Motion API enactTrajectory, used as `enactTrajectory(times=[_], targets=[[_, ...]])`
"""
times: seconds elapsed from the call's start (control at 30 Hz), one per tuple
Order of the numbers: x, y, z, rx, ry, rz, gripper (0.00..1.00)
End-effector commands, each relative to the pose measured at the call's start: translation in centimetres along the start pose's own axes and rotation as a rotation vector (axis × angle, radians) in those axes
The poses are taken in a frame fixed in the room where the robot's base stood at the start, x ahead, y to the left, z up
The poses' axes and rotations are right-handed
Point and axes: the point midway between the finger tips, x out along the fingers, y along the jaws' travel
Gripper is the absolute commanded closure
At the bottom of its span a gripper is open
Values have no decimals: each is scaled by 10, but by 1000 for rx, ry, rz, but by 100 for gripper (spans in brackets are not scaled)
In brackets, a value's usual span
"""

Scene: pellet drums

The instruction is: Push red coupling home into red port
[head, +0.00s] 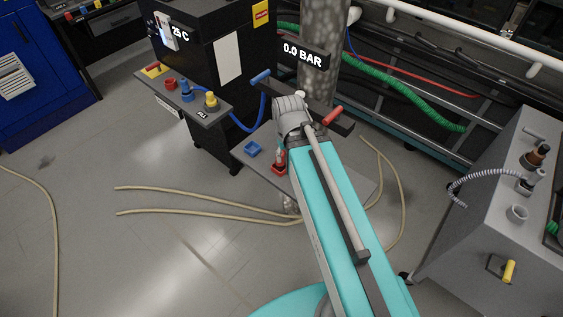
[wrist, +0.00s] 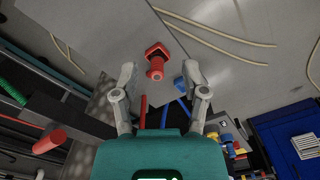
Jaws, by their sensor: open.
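The red port (wrist: 157,47) is a square red block on the low grey plate; it also shows in the head view (head: 278,169). The red coupling (wrist: 155,72), a short round red piece, shows end-on at the port in the wrist view, lined up with it. How deep it sits I cannot tell. My gripper (wrist: 159,69) is open, one finger to each side of the coupling in the picture, with clear gaps and no contact visible. In the head view my gripper (head: 281,148) is above the red port, mostly hidden by my arm.
A blue port (head: 252,148) sits left of the red one, close to a finger in the wrist view (wrist: 180,83). A red handle (head: 333,115) and a blue handle (head: 260,77) stick out nearby. Beige hoses (head: 210,192) lie on the floor. A shelf (head: 208,116) holds several couplings.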

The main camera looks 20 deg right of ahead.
Motion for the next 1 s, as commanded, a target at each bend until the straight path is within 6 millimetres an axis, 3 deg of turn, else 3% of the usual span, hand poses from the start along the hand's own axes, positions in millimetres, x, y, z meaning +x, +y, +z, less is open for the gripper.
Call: enactTrajectory(times=[0.23,0.43,0.67,1.0], targets=[[0,0,0,0,0,0,43],[2,0,-3,-18,0,0,10],[12,10,-22,-152,0,0,10],[42,8,-80,-629,0,-1,10]])
